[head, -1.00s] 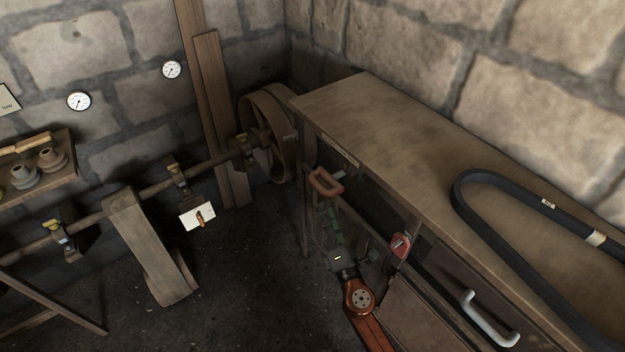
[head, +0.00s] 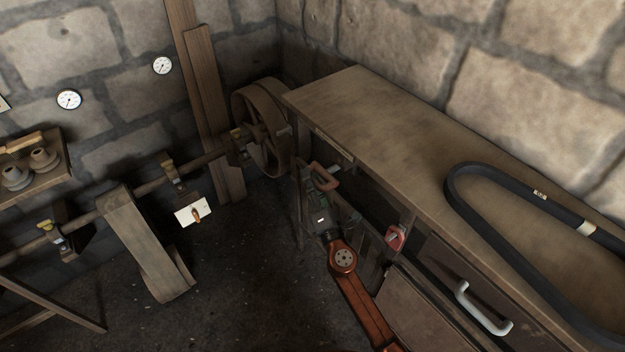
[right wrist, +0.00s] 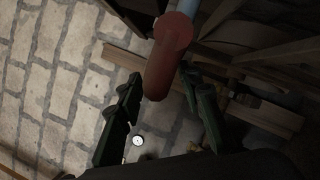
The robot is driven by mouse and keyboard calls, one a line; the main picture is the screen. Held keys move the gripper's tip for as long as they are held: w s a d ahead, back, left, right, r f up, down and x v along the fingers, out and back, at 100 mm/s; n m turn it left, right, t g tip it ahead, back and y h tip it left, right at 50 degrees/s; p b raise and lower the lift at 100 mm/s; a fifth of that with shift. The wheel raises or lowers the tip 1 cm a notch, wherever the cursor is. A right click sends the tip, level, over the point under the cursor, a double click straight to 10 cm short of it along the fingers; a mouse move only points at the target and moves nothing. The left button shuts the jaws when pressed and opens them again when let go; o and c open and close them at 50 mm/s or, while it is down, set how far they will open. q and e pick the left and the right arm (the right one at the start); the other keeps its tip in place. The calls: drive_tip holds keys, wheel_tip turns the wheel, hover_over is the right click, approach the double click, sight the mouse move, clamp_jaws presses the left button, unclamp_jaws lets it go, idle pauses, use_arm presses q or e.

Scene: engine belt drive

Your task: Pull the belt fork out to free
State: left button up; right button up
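In the right wrist view the red grip (right wrist: 166,60) reaches in between the two dark fingers of my right gripper (right wrist: 160,90). The fingers stand apart, with a gap visible on the left side of the grip; contact on the right side is hard to tell. My left gripper is not in view.
A second red handle (head: 396,237) sits on the bench front, right of my right arm. A black belt (head: 500,245) lies on the bench top (head: 380,125). A large pulley wheel (head: 262,125) stands behind, on a shaft with a wide belt (head: 145,240). The floor between is clear.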

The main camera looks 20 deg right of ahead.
drive_tip(key=shift+c, duration=0.6)
clamp_jaws()
